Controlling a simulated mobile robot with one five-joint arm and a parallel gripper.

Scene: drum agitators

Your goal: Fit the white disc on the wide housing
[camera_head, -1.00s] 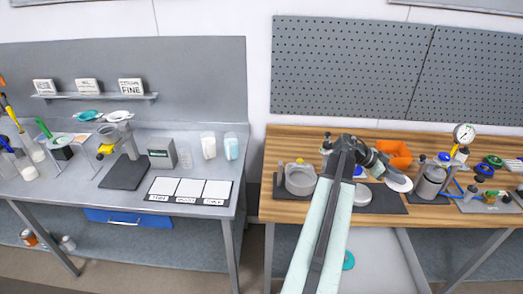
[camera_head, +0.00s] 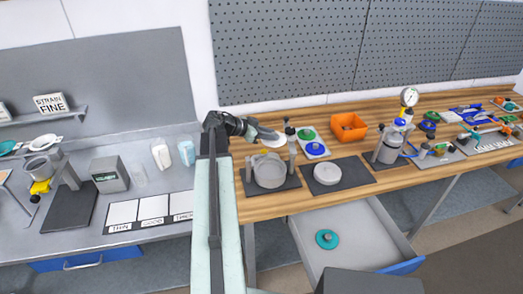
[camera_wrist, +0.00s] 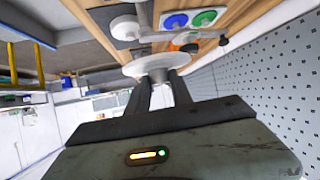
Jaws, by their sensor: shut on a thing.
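My gripper (camera_head: 256,131) is shut on the white disc (camera_head: 270,139) in the head view. In the wrist view both fingers (camera_wrist: 160,92) close on the stub under the white disc (camera_wrist: 153,65), which looks tilted. The wide housing (camera_head: 270,180) is a grey, round, open-topped vessel on a dark mat, on the wooden bench. The held disc is above and behind the housing's rim in the picture, apart from it as far as I can tell.
A white round piece (camera_head: 327,174) lies on a second dark mat. Behind stand a board with green and blue discs (camera_head: 315,149) and an orange bin (camera_head: 348,127). A metal canister (camera_head: 388,149) is further right. An open drawer (camera_head: 345,235) holds a teal disc.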

